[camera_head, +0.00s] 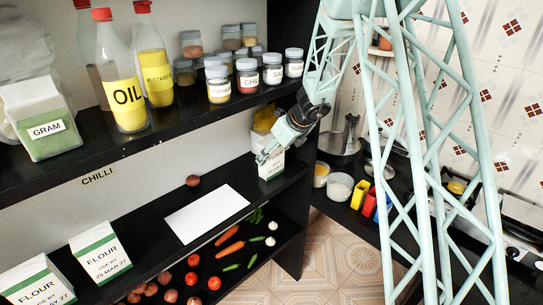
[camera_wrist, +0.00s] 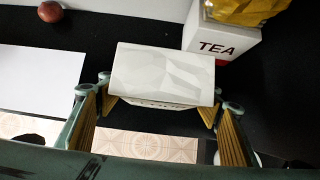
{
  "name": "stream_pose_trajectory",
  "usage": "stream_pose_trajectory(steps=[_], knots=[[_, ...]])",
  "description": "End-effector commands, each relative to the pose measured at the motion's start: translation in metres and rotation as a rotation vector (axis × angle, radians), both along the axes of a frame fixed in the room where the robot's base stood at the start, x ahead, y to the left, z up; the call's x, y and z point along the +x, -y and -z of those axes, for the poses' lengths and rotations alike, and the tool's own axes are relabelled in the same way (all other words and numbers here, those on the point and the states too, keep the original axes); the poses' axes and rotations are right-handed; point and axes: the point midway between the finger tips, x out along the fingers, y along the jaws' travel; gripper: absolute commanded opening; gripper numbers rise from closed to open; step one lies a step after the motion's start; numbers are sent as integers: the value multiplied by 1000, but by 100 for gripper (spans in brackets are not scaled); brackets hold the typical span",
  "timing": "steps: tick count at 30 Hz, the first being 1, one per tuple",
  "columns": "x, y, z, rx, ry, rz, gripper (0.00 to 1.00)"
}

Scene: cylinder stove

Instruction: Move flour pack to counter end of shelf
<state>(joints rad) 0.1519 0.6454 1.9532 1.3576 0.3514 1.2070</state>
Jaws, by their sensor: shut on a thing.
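My gripper (camera_wrist: 160,103) is shut on a white flour pack (camera_wrist: 163,72), with a finger on each side of it. In the head view my gripper (camera_head: 266,153) and the held pack (camera_head: 271,167) are at the right end of the middle shelf (camera_head: 150,245). The pack's green band shows faintly there and the gripper hides part of its front. I cannot tell whether its base touches the shelf. Two other flour packs, one at the far left (camera_head: 38,282) and one beside it (camera_head: 100,252), stand at the shelf's left end.
A white TEA box (camera_wrist: 222,42) with a yellow bag stands close behind the held pack, to its right. A white sheet (camera_head: 206,213) and a brown onion (camera_head: 193,181) lie left of it on the shelf. Vegetables lie below. The counter (camera_head: 345,205) with bowls is at right.

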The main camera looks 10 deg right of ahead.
Motion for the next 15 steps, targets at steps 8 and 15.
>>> stream_pose_trajectory(steps=[8, 15], knots=[[0, 0, 0, 0, 0, 0, 72], [0, 0, 0, 0, 0, 0, 72]])
